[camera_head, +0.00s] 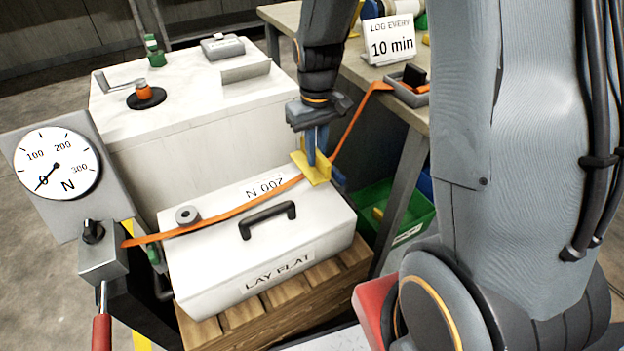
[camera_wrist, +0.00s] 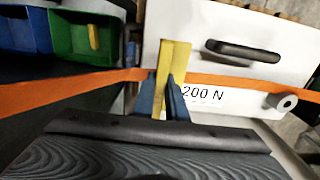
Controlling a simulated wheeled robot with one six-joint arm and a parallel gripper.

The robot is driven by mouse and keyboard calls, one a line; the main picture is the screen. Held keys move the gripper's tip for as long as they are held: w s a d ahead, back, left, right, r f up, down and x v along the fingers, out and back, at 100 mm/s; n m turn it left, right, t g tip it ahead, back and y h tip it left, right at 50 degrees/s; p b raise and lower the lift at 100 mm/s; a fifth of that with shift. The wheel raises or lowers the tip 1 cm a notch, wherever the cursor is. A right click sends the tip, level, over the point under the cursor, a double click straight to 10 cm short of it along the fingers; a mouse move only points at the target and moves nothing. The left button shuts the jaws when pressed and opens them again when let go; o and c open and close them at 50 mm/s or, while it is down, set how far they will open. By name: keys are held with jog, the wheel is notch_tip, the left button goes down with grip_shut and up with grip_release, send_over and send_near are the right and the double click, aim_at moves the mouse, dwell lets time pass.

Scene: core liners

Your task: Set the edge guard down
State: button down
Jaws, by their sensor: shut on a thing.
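The yellow edge guard (camera_head: 316,169) is an angled piece in the blue fingers of my gripper (camera_head: 318,150). In the head view it is at the back right corner of the white case lid (camera_head: 320,218), where the orange strap (camera_head: 240,208) passes. The wrist view shows the guard (camera_wrist: 174,58) upright between the two blue fingertips (camera_wrist: 168,95), over the strap (camera_wrist: 110,82) and at the case's edge. My gripper is shut on it. I cannot tell whether the guard touches the lid or strap.
The case lies on a wooden pallet (camera_head: 262,317). A force dial (camera_head: 57,164) and red-handled lever (camera_head: 102,330) stand at left. A white cabinet (camera_head: 195,150) is behind. Green (camera_head: 400,215) and blue bins are at right, below a bench (camera_head: 405,150).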

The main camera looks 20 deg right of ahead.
aim_at(316, 174)
notch_tip(316, 174, down, 7)
jog(key=shift+f+b, duration=0.2)
jog(key=shift+b, duration=0.25)
jog(key=c, duration=1.8)
grip_release()
jog(key=shift+f, duration=0.1)
jog(key=shift+o, duration=0.2)
